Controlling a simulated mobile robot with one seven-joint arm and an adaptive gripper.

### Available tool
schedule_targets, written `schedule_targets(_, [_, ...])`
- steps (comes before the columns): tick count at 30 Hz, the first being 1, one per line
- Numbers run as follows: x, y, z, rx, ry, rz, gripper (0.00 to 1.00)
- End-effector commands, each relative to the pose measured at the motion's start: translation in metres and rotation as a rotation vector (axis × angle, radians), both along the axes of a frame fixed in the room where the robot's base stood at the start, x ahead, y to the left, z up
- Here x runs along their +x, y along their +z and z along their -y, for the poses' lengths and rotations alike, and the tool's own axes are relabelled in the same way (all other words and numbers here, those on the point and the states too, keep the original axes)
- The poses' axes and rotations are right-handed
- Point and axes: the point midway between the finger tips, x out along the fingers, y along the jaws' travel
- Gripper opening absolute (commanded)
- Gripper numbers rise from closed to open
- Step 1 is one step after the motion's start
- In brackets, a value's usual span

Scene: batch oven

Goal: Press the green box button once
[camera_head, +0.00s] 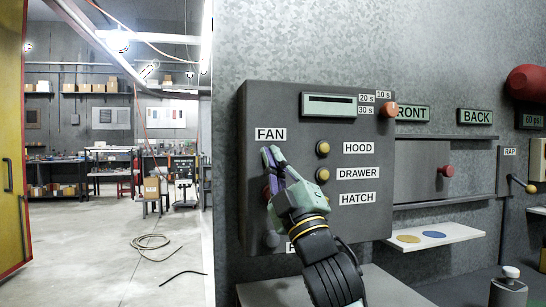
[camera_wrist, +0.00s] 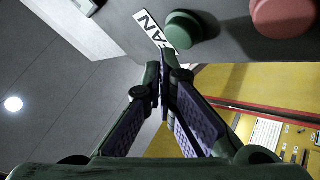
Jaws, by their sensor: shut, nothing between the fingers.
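The green button (camera_wrist: 183,30) is a round knob on the grey control box, beside the FAN label (camera_wrist: 155,30) in the wrist view. In the head view my gripper hides the spot below the FAN label (camera_head: 270,134), and I cannot see the green button there. My gripper (camera_head: 268,157) is shut and empty, its fingertips in front of the left part of the control box (camera_head: 290,102).
A red button (camera_wrist: 283,15) sits beside the green one. Yellow knobs (camera_head: 323,148) stand by the HOOD, DRAWER and HATCH labels. An orange knob (camera_head: 389,109) is at the box's right edge. A white shelf (camera_head: 462,236) and a bottle (camera_head: 508,290) are at right.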

Motion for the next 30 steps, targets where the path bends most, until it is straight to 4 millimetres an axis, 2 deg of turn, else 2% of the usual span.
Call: schedule_targets(30, [0.0092,0.0000,-0.0030,0.000,0.000,0.000,0.00])
